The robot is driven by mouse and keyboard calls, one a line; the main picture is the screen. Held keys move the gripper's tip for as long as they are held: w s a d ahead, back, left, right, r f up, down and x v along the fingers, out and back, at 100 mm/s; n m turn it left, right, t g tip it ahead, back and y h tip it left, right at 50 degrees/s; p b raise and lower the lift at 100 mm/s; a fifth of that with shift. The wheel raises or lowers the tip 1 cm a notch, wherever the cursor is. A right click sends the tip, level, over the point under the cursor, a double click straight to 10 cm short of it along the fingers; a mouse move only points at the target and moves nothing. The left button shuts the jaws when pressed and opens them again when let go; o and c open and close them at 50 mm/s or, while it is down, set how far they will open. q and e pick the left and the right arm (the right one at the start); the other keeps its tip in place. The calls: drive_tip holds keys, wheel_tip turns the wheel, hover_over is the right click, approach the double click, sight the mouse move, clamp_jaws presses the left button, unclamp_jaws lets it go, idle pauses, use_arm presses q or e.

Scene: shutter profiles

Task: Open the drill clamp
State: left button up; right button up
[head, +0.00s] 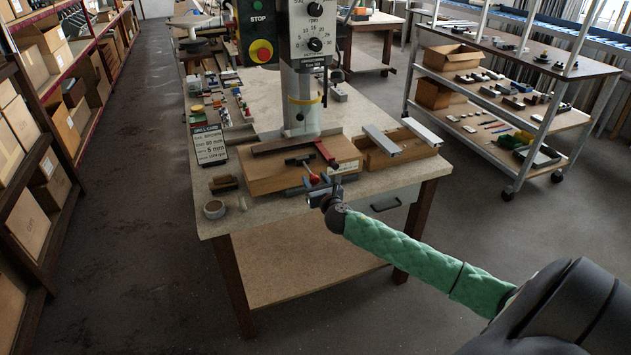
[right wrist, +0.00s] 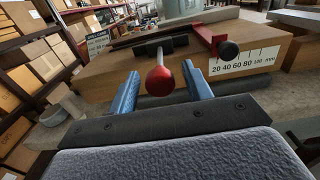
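The drill clamp sits at the front of a wooden block under the drill press. Its lever ends in a red ball knob (right wrist: 161,80), also visible in the head view (head: 314,179), with a dark clamp body (right wrist: 160,47) behind it. My right gripper (head: 318,191) is at the front edge of the block. In the right wrist view its two blue fingers (right wrist: 163,87) are spread, with the red ball between them in the picture. I see no clear contact with the ball. My left gripper is not in view.
A red stop arm with a black knob (right wrist: 229,50) lies right of the clamp above a millimetre scale (right wrist: 244,61). The drill column (head: 302,100) rises behind. Pale profiles (head: 422,132) lie on a wooden box to the right. A tape roll (head: 214,209) lies left on the table.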

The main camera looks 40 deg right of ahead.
drive_tip(key=shift+s+f, duration=0.1)
drive_tip(key=shift+b+v, duration=0.55)
drive_tip(key=shift+v, duration=0.4)
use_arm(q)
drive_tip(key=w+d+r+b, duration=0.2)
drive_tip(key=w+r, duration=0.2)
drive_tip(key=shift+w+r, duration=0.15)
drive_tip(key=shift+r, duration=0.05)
use_arm(e)
drive_tip(key=shift+v, duration=2.85)
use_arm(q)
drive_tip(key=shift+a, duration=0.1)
use_arm(e)
drive_tip(key=shift+m, duration=0.3)
